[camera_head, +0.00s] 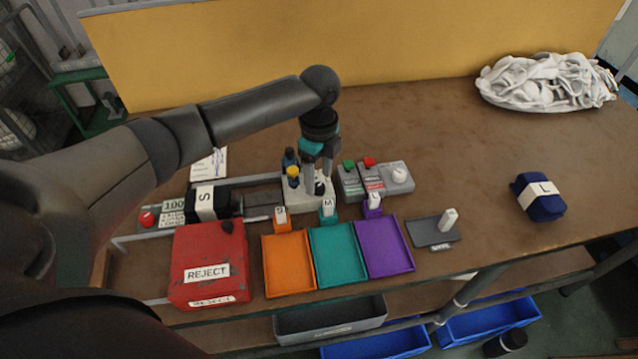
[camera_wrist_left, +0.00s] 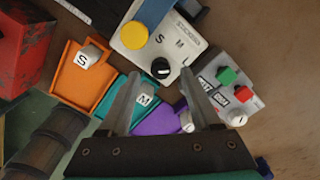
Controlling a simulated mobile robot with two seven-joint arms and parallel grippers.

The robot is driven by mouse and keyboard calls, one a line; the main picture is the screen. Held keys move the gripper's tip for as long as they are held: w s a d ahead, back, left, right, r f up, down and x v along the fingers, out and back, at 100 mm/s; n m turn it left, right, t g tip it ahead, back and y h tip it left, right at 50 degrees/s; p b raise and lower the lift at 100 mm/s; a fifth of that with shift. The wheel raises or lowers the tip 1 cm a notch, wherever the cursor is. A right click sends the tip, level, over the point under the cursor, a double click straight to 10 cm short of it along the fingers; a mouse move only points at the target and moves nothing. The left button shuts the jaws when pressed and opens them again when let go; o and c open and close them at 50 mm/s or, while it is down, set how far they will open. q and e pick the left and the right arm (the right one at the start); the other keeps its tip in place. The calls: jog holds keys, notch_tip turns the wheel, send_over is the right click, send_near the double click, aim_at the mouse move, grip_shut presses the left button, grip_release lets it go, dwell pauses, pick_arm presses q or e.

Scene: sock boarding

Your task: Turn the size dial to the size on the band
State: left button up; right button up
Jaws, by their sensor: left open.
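The size dial is a black knob (camera_wrist_left: 161,68) on a pale panel (camera_wrist_left: 148,50) lettered S, M and L; where its pointer stands is too small to tell. My left gripper (camera_head: 319,183) is open and points down over the panel. In the left wrist view its fingers (camera_wrist_left: 160,78) lie either side of the knob; whether they touch it I cannot tell. A dark bundle (camera_head: 224,203) with a white band marked S (camera_head: 206,201) lies left of the panel. A blue bundle (camera_head: 545,207) with a white band marked L (camera_head: 541,189) lies at the right.
A grey box with green and red buttons (camera_head: 364,178) stands right of the panel. A yellow button (camera_head: 293,171) is on the panel's left. Orange (camera_head: 288,264), teal (camera_head: 338,254) and purple (camera_head: 384,246) trays and a red reject box (camera_head: 208,264) line the front. White socks (camera_head: 547,82) lie back right.

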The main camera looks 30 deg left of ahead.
aim_at(319, 188)
pick_arm(q)
jog(key=shift+f, duration=1.1)
grip_shut()
